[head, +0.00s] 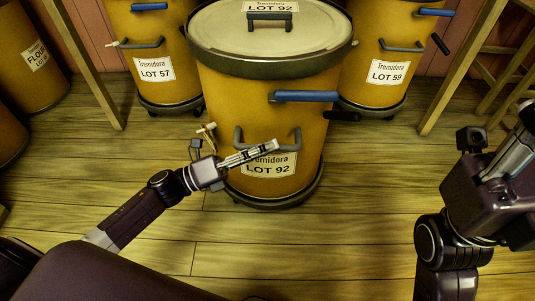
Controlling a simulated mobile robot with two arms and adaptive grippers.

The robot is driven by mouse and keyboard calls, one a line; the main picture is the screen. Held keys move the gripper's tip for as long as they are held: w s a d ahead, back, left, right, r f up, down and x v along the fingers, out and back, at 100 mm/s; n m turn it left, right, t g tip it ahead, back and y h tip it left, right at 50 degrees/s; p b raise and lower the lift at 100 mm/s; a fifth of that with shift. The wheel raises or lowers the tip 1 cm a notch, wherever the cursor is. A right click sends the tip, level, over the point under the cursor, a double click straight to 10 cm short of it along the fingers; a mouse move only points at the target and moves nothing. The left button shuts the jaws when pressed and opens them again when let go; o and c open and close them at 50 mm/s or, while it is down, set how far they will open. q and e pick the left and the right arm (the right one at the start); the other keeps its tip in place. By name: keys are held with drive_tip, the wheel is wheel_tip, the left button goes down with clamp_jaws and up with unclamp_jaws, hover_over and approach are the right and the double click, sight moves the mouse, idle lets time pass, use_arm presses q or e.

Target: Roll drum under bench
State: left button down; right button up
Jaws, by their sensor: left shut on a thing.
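A large orange drum (225,105) labelled LOT 92, with a pale lid and dark rim, stands upright on a low dark wheeled base (275,202) in the middle of the head view. A grey handle (297,140) is on its front, and a blue-gripped lever (305,96) is above it. My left gripper (274,146) is shut on the front handle, its fingers partly covering the label. The bench shows only as wooden legs at left (88,70) and right (465,65); its top is out of view. My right gripper (522,125) is at the right edge, partly cut off, apart from the drum.
Drums labelled LOT 57 (163,45) and LOT 59 (387,50) stand behind on either side, between the legs. Another drum (30,55) is at far left. A wooden stool-like frame (505,75) stands at right. The plank floor (350,230) in front is clear.

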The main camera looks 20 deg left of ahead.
use_arm(q)
drive_tip(key=shift+s+d, duration=0.2)
drive_tip(key=shift+s, duration=0.3)
drive_tip(key=c, duration=1.9)
unclamp_jaws()
drive_tip(key=shift+a, duration=0.1)
drive_tip(key=shift+c, duration=0.2)
drive_tip(key=shift+a, duration=0.1)
drive_tip(key=v, duration=1.1)
drive_tip(key=shift+s+a, duration=0.2)
drive_tip(key=shift+a, duration=0.15)
drive_tip(key=shift+f, duration=0.1)
